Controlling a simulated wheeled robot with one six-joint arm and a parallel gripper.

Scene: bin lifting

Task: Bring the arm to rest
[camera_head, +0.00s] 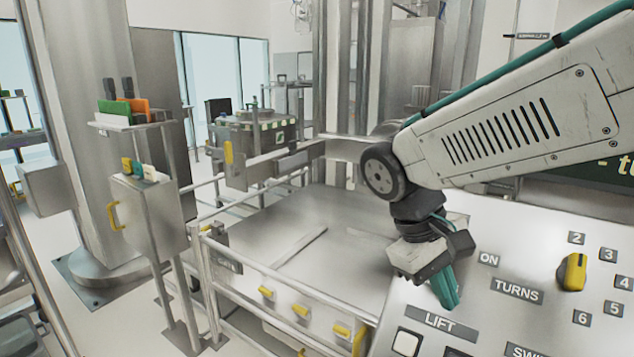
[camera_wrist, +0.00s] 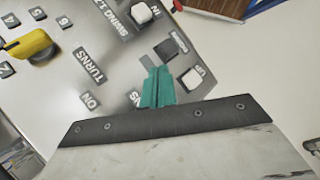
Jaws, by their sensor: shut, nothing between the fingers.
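My gripper (camera_head: 446,291) hangs from my white arm at the centre right of the head view, with its teal fingers pointing down. The fingers are shut together and hold nothing. In the wrist view my gripper (camera_wrist: 158,88) shows as closed teal fingers in front of the control panel. The panel (camera_head: 480,280) is a pale metal slope with labels such as ON, TURNS and LIFT. The fingers are near its left part; I cannot tell whether they touch it.
A yellow knob (camera_head: 572,272) stands among numbers on the panel's right. A white button (camera_head: 406,343) sits below the LIFT label. A metal platform (camera_head: 290,235) with a rail lies left of the panel. A grey bin (camera_head: 250,137) stands behind it. A metal box (camera_head: 150,212) on posts stands at left.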

